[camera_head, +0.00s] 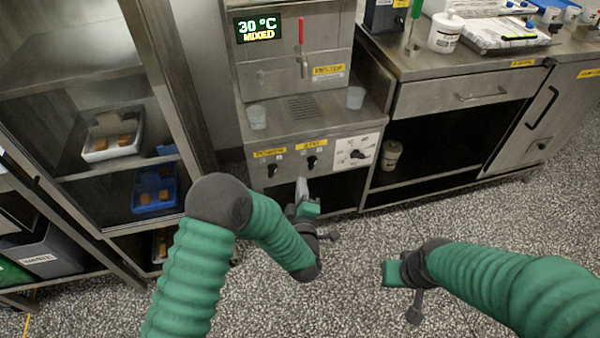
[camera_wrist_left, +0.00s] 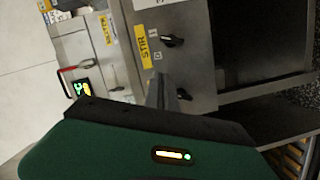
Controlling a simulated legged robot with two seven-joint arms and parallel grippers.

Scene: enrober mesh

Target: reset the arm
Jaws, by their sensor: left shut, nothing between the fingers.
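My left gripper (camera_head: 302,190) is in front of the lower cabinet of the steel melter machine (camera_head: 310,120), just below its control panel. Its fingers are shut with nothing between them. In the left wrist view my left gripper (camera_wrist_left: 165,92) points toward the panel with the STIR label and a black knob (camera_wrist_left: 172,41). My right gripper (camera_head: 388,272) is at the lower right over the floor, apart from everything. Its fingers are too unclear to tell open from shut.
A steel rack (camera_head: 100,185) at left holds a white tray (camera_head: 112,150) and a blue tray (camera_head: 155,205). A steel counter (camera_head: 430,62) with an open lower shelf stands at right. The speckled floor (camera_head: 350,300) between my arms is clear.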

